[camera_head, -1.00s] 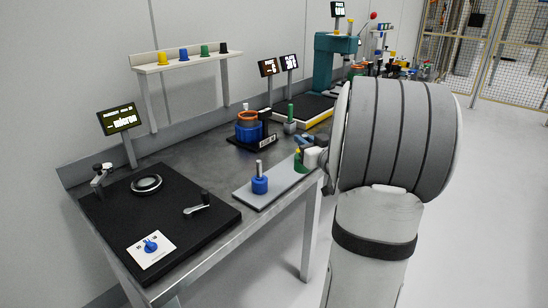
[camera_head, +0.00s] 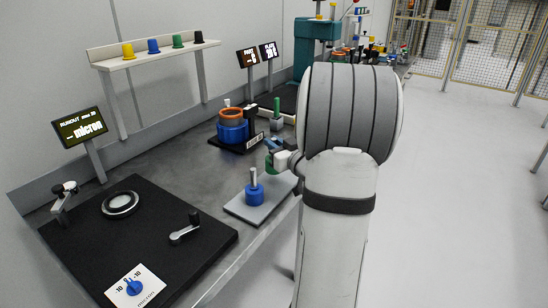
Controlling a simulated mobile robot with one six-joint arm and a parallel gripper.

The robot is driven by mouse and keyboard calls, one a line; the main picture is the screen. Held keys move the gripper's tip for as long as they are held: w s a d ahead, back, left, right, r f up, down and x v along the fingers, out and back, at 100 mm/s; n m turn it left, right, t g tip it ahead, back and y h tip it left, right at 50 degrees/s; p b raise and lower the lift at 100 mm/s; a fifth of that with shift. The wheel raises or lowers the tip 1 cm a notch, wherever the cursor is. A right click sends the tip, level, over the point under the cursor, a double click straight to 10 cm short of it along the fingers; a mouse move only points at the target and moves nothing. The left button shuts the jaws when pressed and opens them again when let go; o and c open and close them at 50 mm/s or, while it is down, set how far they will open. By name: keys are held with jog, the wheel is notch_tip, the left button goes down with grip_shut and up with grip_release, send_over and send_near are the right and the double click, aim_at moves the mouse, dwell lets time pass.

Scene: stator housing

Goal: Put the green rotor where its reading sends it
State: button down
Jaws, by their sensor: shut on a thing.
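The green rotor (camera_head: 269,163) shows as a small green piece at the far end of a light grey plate (camera_head: 240,211). My gripper (camera_head: 275,158) is shut on it, mostly hidden behind my own arm. I cannot tell whether the rotor touches the plate or hangs above it. The runout station (camera_head: 75,240) is a black board at the near left, with a round ring seat (camera_head: 120,204), a crank handle (camera_head: 185,229) and a blue knob (camera_head: 133,287) on a white scale. Its display (camera_head: 80,128) reads runout with dashes before "micron".
A blue rotor (camera_head: 254,194) with a grey shaft stands on the plate. Behind it are an orange-and-blue stator housing (camera_head: 232,128) and a green-topped post (camera_head: 276,106). Coloured cups line a shelf (camera_head: 160,53). A teal press (camera_head: 316,30) stands at the back.

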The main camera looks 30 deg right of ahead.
jog(key=shift+s+f, duration=0.1)
jog(key=shift+f, duration=1.6)
jog(key=shift+b, duration=0.3)
jog(key=shift+f, duration=0.25)
jog(key=c, duration=1.4)
grip_release()
jog(key=shift+r, duration=0.15)
jog(key=shift+s, duration=0.3)
jog(key=s, duration=1.1)
jog(key=shift+s, duration=0.3)
